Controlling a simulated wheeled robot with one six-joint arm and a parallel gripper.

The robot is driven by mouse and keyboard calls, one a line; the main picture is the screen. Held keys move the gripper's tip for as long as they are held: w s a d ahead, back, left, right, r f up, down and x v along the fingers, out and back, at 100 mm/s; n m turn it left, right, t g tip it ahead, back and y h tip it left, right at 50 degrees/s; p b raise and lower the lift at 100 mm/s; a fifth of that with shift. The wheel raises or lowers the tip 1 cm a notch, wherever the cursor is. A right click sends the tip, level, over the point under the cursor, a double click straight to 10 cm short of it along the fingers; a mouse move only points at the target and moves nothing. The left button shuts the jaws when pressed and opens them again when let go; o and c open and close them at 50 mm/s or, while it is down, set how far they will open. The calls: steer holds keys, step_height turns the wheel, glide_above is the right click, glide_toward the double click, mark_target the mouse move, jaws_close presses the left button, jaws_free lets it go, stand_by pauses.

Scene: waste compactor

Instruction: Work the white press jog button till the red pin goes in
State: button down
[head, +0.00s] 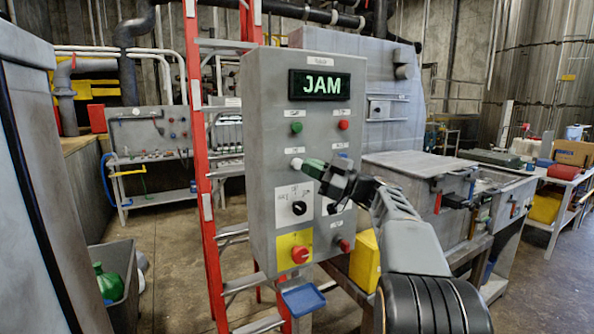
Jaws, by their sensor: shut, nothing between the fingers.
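A grey control panel (262,205) stands in the middle of the head view, with a lit display (319,85) reading "JAM" in green. The white button (296,163) is on the panel's left column, below a green button (296,127). My gripper (306,166) is shut and empty. Its greenish tip is at the white button's right side; I cannot tell whether it touches or presses it. A small upright red piece (438,203) shows at the grey machine on the right; I cannot tell if it is the red pin.
The panel also bears a red button (343,125), a black rotary switch (299,208) and a red stop button (300,254) on yellow. A red ladder (205,215) stands close behind its left side. A bin (122,290) with a green bottle is at lower left.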

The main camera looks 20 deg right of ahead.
steer(key=shift+s+d+b, duration=0.2)
steer(key=shift+s+b, duration=1.45)
steer(key=shift+s, duration=0.25)
